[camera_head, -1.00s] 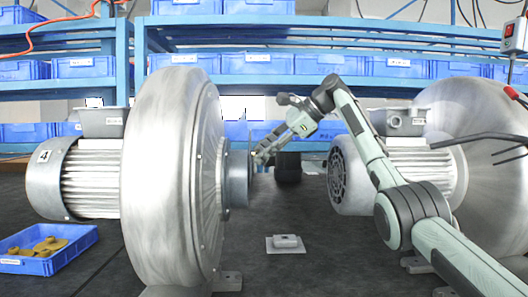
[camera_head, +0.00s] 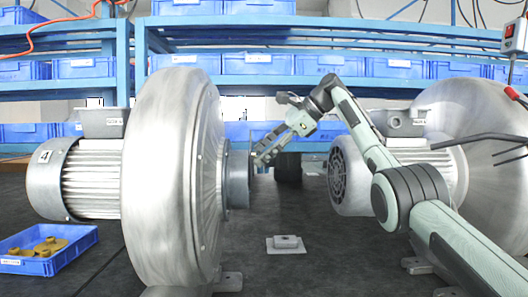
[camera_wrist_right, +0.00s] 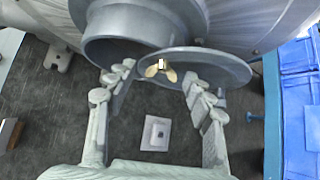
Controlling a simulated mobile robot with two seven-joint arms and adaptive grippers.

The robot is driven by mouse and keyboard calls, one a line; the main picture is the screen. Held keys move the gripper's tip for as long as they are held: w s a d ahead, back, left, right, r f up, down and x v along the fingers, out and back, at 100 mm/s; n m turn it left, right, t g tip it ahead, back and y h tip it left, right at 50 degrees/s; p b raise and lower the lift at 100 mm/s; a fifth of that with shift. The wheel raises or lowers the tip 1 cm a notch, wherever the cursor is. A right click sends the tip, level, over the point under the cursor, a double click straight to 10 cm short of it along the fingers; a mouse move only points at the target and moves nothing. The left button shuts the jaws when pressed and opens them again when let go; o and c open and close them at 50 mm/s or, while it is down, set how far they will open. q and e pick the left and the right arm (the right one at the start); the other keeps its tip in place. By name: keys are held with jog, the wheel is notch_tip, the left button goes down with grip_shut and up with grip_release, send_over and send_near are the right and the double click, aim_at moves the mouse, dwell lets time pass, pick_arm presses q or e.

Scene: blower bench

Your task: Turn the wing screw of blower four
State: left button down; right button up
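Blower four (camera_head: 172,170), a large grey metal blower whose motor has a "4" label (camera_head: 44,156), stands on the left in the head view. Its outlet pipe (camera_head: 238,180) points right. In the wrist view a brass wing screw (camera_wrist_right: 161,68) sits on a round grey disc (camera_wrist_right: 205,66) beside the pipe mouth (camera_wrist_right: 125,40). My right gripper (camera_head: 261,157) is in front of the outlet. In the wrist view its fingers (camera_wrist_right: 160,92) are spread either side of the screw's line, apart from it, with nothing between them. The wing screw cannot be made out in the head view. My left gripper is out of view.
A second blower (camera_head: 470,130) stands at right, behind my right arm. A blue bin (camera_head: 40,262) with several yellow-brown pieces is at lower left. A small pale block on a plate (camera_head: 286,244) lies on the dark bench between the blowers. Blue shelves with bins (camera_head: 257,62) stand behind.

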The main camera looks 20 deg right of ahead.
jog(key=shift+d+r, duration=0.1)
jog(key=v, duration=1.2)
jog(key=shift+s+f, duration=0.15)
jog(key=shift+f, duration=0.05)
